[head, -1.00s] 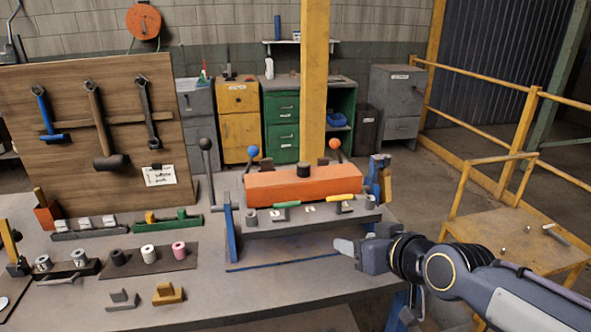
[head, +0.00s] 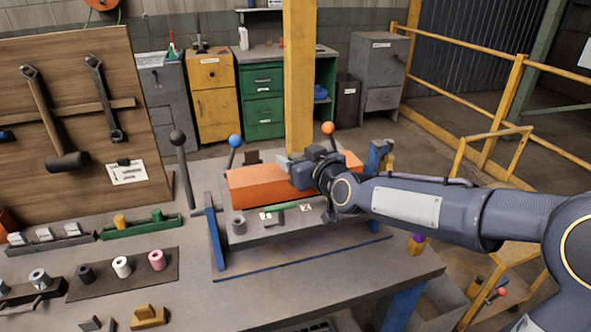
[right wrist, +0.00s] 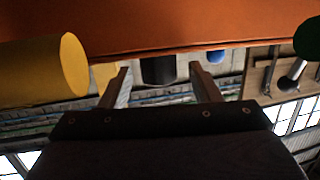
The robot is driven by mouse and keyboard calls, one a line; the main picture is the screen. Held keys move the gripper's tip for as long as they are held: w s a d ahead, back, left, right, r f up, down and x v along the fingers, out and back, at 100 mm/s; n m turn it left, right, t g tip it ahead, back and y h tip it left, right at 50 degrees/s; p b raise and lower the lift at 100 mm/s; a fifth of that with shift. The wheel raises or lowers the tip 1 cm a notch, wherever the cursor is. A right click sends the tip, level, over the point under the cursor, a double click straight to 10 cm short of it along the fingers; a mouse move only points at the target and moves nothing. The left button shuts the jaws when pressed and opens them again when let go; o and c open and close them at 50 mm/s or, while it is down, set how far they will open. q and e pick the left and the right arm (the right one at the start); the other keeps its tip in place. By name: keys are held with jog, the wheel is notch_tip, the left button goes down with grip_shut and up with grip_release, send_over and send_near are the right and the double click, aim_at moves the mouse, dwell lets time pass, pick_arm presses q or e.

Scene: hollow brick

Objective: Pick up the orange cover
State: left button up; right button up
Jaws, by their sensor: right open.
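The orange cover (head: 262,184) is a long block lying on the grey fixture on the workbench. My right gripper (head: 296,167) is over the middle of the cover in the head view and hides part of its top. In the right wrist view the cover (right wrist: 180,25) fills the top edge. I cannot tell whether the fingers touch the knob. My left gripper is not in view.
A blue-ball lever (head: 234,141) and an orange-ball lever (head: 328,128) stand behind the cover. A black-ball lever (head: 178,138) stands left of it. A yellow cylinder (right wrist: 45,72) is close to the gripper in the wrist view. Bench space in front of the fixture is clear.

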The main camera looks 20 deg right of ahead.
jog(key=shift+w+a+f, duration=0.1)
jog(key=shift+w, duration=0.5)
jog(key=c, duration=1.1)
jog(key=shift+c, duration=0.2)
